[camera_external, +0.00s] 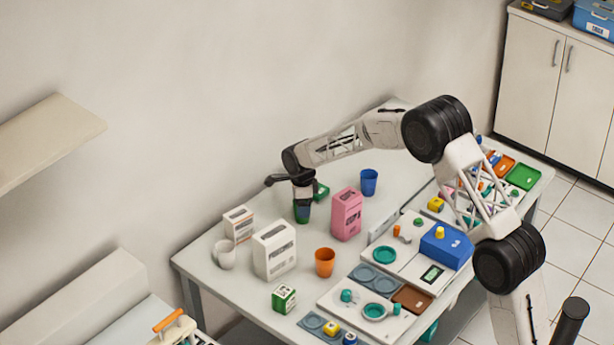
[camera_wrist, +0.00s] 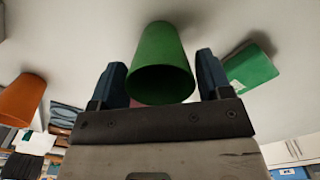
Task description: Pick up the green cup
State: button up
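The green cup (camera_external: 302,217) stands on the table near the back wall, directly under my gripper (camera_external: 302,204), which partly hides it. In the wrist view the green cup (camera_wrist: 162,58) lies between the two dark blue fingers of my gripper (camera_wrist: 162,75), its open rim facing the camera. The fingers are spread, one on each side of the cup and very close to its rim. I cannot tell whether either finger touches it.
A green box (camera_external: 321,190) lies just behind the cup, also close to one finger in the wrist view (camera_wrist: 250,68). A pink box (camera_external: 346,215), white box (camera_external: 274,250), orange cup (camera_external: 325,262) and blue cup (camera_external: 369,182) stand around. Trays fill the table's right side.

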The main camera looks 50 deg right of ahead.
jog(key=c, duration=0.6)
jog(key=shift+r, duration=5)
